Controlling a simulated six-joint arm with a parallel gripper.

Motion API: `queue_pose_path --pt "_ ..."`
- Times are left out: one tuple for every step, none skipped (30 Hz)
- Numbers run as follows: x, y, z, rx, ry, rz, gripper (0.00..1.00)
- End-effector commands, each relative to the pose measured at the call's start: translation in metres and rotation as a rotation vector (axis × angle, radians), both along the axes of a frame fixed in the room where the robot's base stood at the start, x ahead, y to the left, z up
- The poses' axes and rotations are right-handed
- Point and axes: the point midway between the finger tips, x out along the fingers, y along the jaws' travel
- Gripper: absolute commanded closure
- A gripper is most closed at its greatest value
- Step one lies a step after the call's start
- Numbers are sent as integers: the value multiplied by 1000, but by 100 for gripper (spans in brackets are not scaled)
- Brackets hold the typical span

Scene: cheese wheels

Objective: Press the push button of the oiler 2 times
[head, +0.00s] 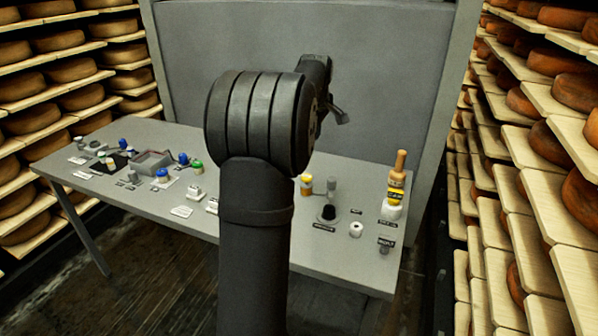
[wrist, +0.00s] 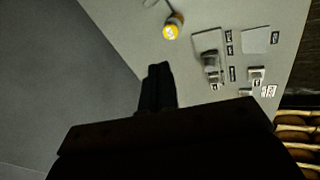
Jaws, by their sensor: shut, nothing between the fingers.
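A small yellow can with a pale label (head: 306,185), which looks like the oiler, stands on the table just right of my arm in the head view. In the wrist view it shows from above as a yellow round body (wrist: 172,28) with a thin dark line, perhaps its spout, at the upper left. Its push button is too small to tell apart. My gripper (head: 341,117) is up above the back of the table, apart from the can. In the wrist view my gripper (wrist: 158,70) is shut and empty, its fingertips pointing toward the table below the can.
The grey table (head: 335,264) holds a grey stand device (head: 329,208), a yellow-labelled bottle (head: 396,184), a white roll (head: 356,229) and, at left, a grey tray (head: 152,162) among small parts. A grey panel (head: 390,70) stands behind. Cheese shelves (head: 540,200) flank both sides.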

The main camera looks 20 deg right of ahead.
Motion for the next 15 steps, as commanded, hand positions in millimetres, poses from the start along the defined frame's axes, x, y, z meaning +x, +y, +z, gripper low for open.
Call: queue_pose_path --pt "3 -1 -8 -8 3 -52 100" --pt "5 -3 -12 -17 1 -89 100" --pt "7 -5 -17 -26 -2 -138 100" --pt "10 -6 -20 -35 -7 -173 100" --pt "12 -7 -24 -42 -10 -209 100" --pt "14 -9 -29 -53 -19 -255 100" --pt "16 -10 -31 -61 -27 -288 100" --pt "18 -11 -35 -70 -35 -322 100" --pt "21 -12 -39 -80 -49 -363 100" --pt "24 -13 -42 -88 -59 -395 100" --pt "26 -14 -45 -97 -72 -425 100" --pt "29 -15 -48 -108 -89 -464 100" --pt "32 -15 -51 -114 -104 -494 100" --pt "35 -15 -53 -122 -118 -520 100" --pt "38 -15 -57 -130 -139 -557 100"
